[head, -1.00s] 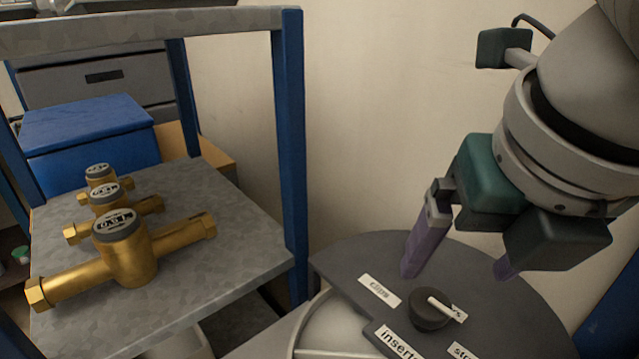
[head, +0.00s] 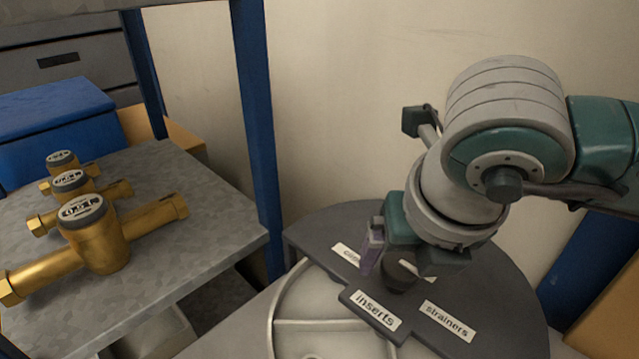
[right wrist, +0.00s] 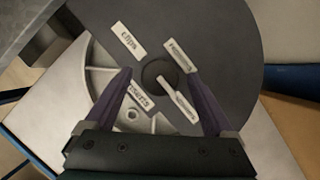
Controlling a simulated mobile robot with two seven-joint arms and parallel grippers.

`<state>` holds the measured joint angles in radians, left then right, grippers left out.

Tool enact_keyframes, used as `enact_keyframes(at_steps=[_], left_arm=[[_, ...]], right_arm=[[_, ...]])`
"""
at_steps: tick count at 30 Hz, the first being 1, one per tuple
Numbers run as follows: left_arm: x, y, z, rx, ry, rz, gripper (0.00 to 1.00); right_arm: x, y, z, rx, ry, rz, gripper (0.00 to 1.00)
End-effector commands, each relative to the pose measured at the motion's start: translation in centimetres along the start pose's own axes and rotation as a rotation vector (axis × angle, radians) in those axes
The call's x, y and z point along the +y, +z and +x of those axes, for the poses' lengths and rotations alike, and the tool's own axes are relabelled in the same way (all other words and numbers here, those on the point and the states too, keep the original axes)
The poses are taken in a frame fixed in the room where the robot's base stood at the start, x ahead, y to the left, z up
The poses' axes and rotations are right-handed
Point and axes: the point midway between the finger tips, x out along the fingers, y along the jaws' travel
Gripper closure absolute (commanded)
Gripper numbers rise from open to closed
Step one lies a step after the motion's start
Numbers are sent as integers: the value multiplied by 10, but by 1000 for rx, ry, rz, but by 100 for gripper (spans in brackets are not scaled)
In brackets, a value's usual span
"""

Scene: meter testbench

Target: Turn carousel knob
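The carousel (head: 480,300) has a dark round cover with labels such as "inserts" and "strainers", and an open segment showing pale compartments. Its dark round knob (head: 397,277) with a pale pointer is at the cover's middle, partly hidden by my right gripper in the head view. My right gripper (head: 392,268) is over the knob. In the right wrist view its purple fingers (right wrist: 163,108) are spread, one on each side below the knob (right wrist: 158,74), with a gap between; I cannot tell whether they touch it. My left gripper is not in view.
A grey metal shelf (head: 190,225) with blue posts stands left of the carousel and holds several brass meters (head: 95,235). A blue box (head: 50,120) is behind them. A blue post (head: 257,130) rises close to the carousel's left edge.

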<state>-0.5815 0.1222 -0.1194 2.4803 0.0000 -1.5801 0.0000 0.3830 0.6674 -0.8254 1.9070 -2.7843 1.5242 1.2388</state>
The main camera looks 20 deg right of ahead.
Motion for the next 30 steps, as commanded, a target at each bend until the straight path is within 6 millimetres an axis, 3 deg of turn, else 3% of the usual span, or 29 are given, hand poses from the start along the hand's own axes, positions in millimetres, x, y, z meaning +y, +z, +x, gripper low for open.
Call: enact_keyframes(at_steps=[2, 22, 30], left_arm=[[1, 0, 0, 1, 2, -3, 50], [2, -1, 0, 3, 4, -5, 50], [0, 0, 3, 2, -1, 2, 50]], right_arm=[[0, 0, 0, 0, 0, 0, 21], [0, 0, 0, 0, 0, 0, 96], [0, 0, 0, 0, 10, -27, 97]])
